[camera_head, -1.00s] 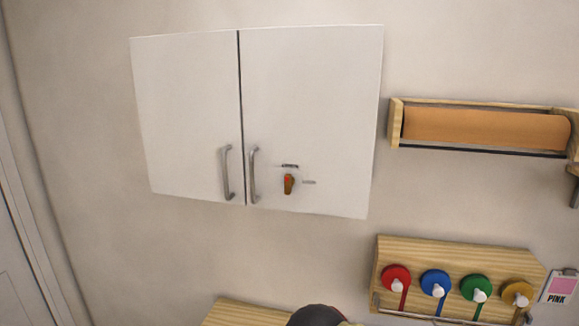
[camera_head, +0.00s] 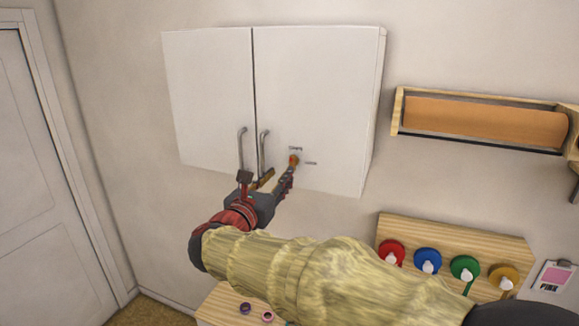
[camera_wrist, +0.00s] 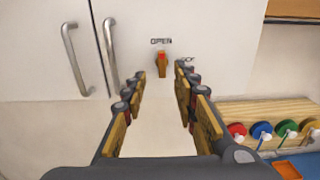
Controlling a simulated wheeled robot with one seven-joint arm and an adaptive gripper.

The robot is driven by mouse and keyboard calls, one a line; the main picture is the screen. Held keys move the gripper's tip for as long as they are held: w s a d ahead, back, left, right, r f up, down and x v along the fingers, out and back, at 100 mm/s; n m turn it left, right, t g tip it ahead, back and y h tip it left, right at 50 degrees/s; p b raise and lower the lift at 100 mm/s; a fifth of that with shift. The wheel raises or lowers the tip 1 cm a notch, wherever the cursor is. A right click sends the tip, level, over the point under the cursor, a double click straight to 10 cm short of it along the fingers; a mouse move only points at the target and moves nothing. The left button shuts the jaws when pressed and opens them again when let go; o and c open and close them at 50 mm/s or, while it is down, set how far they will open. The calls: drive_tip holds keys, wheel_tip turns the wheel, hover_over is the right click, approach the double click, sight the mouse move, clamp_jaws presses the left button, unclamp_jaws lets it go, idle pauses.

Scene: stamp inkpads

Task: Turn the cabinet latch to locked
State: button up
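The white two-door cabinet (camera_head: 315,85) hangs on the wall, both doors closed. Its latch (camera_head: 294,160) is a small orange-brown knob with a red top on the right door. In the wrist view the latch (camera_wrist: 162,63) points straight down below the word OPEN, with a partly hidden second label to its right. My gripper (camera_head: 279,178) is raised in front of the right door, close to the latch. In the wrist view my gripper (camera_wrist: 160,80) is open and empty. Its fingers are spread to either side, with the latch beyond the gap between the tips.
Two metal handles (camera_wrist: 109,54) stand out left of the latch. A paper roll holder (camera_head: 480,120) is on the wall at right. Below it, a wooden rack (camera_head: 400,226) holds red, blue, green and yellow round items. The wall left of the cabinet is clear.

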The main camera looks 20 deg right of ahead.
sight(291, 163)
drive_tip(key=p+x, duration=0.1)
drive_tip(key=x, duration=0.6)
drive_tip(key=shift+w+d, duration=0.15)
drive_tip(key=shift+d, duration=0.15)
drive_tip(key=shift+r, duration=0.1)
clamp_jaws()
